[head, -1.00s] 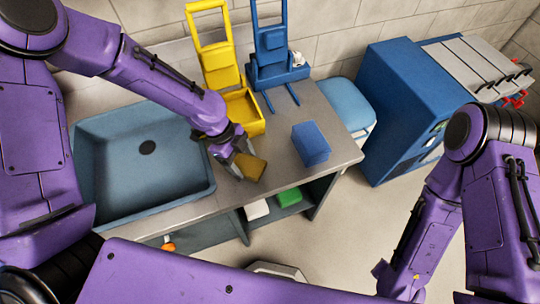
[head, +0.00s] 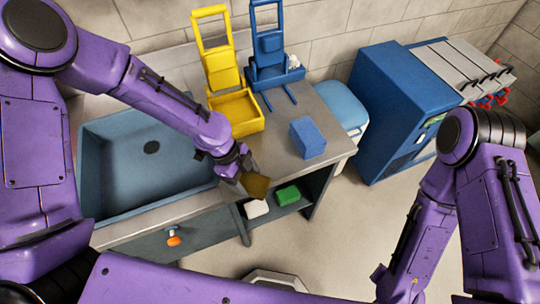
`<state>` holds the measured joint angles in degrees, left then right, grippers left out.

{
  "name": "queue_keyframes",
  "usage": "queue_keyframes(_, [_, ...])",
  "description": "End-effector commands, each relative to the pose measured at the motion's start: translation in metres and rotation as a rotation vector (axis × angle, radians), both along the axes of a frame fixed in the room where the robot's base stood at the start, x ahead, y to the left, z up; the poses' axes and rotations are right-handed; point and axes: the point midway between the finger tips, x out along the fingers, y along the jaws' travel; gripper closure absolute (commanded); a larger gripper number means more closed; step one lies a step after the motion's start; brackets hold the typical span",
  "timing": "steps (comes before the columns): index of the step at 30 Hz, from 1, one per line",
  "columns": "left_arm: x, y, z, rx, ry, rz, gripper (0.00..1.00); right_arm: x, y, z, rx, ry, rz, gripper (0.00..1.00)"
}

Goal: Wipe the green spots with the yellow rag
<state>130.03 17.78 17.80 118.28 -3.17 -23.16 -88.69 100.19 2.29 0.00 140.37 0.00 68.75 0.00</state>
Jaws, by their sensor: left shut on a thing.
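My left gripper (head: 243,179) is shut on the yellow rag (head: 257,187), which looks brownish and folded like a small block. It holds the rag at the counter's front edge, to the right of the sink; in the picture the rag overlaps the front of the open shelf. I cannot tell whether the rag touches the edge. No green spots show in this view. My right arm is at the right, with its gripper out of view.
The blue sink (head: 130,170) is set in the grey counter (head: 283,168). A yellow caddy (head: 236,113), a blue caddy (head: 270,75) and a blue box (head: 308,138) stand on it. White (head: 256,208) and green (head: 288,194) items lie on the shelf below.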

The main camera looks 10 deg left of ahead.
Motion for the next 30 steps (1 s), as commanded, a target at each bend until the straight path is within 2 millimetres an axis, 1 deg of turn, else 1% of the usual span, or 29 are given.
queue_keyframes(1, [0.001,0.000,0.019,-0.001,-0.004,0.000,0.57,0.000,0.000,0.011,0.000,-0.001,0.000,0.49])
queue_keyframes(2, [0.001,0.000,0.026,-0.001,-0.006,0.001,0.57,0.001,0.000,0.014,0.000,-0.001,0.000,0.49])
queue_keyframes(5, [0.001,0.000,0.032,0.000,-0.002,0.001,0.57,0.001,0.000,0.022,0.000,-0.002,0.000,0.49])
queue_keyframes(14, [0.001,-0.001,0.060,0.000,-0.002,0.000,0.57,0.001,0.000,0.048,0.000,-0.002,0.000,0.49])
queue_keyframes(22, [0.001,-0.002,0.076,-0.001,-0.002,-0.003,0.57,0.000,0.000,0.057,0.000,-0.001,0.000,0.49])
queue_keyframes(30, [0.001,-0.002,0.079,-0.001,-0.002,-0.003,0.57,0.000,0.000,0.058,0.000,-0.001,0.000,0.49])
